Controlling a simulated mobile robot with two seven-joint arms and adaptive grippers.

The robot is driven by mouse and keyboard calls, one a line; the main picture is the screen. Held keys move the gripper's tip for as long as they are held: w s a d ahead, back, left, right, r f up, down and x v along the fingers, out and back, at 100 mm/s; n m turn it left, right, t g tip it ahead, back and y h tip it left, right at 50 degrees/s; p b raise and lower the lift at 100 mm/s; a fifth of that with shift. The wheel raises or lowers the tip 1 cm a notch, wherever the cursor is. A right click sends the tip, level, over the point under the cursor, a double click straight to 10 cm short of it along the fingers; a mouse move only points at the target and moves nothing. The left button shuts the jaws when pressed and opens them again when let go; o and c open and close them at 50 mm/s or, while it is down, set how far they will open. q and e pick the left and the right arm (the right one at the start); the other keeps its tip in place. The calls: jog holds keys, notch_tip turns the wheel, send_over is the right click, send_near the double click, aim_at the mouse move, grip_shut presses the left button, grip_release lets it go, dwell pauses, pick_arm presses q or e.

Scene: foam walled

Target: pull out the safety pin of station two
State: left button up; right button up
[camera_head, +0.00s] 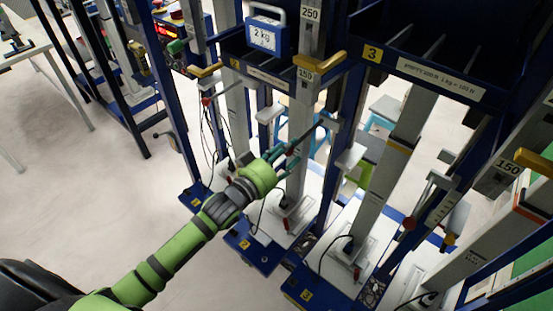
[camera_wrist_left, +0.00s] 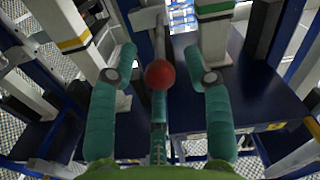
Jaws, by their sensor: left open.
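Station two has a blue base plate (camera_head: 240,252) with a yellow 2 on it, in the head view. My left gripper (camera_head: 286,153) with its teal fingers is in front of this station's grey column. In the left wrist view, a red ball knob (camera_wrist_left: 159,75) sits between the spread fingers of the left gripper (camera_wrist_left: 161,58), apparently the safety pin's handle. The fingers are open on both sides of the knob, with gaps, and do not close on it. A grey part (camera_wrist_left: 148,18) shows beyond the knob. The knob is not clear in the head view. My right gripper is not in view.
Grey columns and blue posts stand close on both sides. A blue bin marked 3 (camera_head: 420,68) hangs at the upper right, and a 2 kg weight (camera_head: 265,38) sits above. Thin black cables hang near the left post. The floor (camera_head: 85,175) at left is clear.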

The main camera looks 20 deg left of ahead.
pick_arm(q)
jog(key=v, duration=1.1)
jog(key=shift+s, duration=0.3)
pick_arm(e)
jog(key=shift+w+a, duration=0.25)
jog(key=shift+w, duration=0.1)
pick_arm(q)
jog(key=shift+a, duration=0.1)
